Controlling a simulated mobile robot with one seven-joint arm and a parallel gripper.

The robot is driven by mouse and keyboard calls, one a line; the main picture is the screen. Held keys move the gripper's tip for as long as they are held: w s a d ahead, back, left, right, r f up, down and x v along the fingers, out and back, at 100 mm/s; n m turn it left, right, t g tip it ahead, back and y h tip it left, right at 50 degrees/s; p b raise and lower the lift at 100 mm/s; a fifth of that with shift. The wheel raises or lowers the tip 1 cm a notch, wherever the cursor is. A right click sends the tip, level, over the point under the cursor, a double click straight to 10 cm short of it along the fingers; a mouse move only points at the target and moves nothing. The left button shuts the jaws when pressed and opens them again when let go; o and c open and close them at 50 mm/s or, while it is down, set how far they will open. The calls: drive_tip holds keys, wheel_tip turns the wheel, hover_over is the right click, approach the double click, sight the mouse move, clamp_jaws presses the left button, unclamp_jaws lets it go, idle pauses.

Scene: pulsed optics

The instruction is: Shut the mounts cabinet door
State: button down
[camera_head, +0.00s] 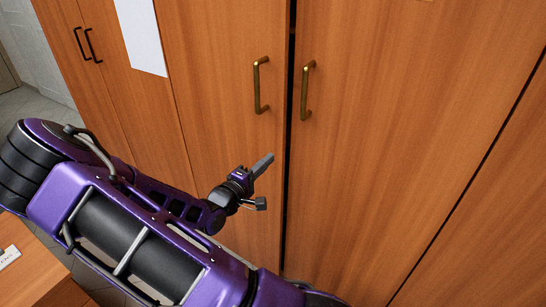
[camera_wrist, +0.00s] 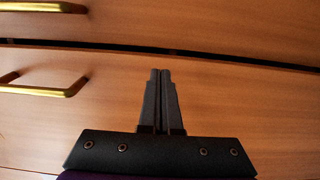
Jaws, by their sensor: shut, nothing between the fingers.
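A wooden cabinet fills most of the head view. Its left door (camera_head: 225,60) and right door (camera_head: 400,110) each carry a brass handle, the left handle (camera_head: 257,88) and the right handle (camera_head: 305,92). A narrow dark gap (camera_head: 289,130) runs between the doors. I cannot tell whether either door stands slightly ajar, and no readable name marks the mounts cabinet. My gripper (camera_head: 268,160) is in front of the left door, below its handle and left of the gap. In the wrist view my gripper (camera_wrist: 160,73) is shut and empty, with both handles to its left. Whether it touches the door is unclear.
Further left, another cabinet front has dark handles (camera_head: 88,45), and a white sheet (camera_head: 142,35) hangs near it. A wooden surface with a small white label (camera_head: 8,256) is at the lower left. Tiled floor (camera_head: 38,110) shows at the far left.

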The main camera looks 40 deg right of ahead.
sight(279, 150)
drive_tip(key=shift+x, duration=1.65)
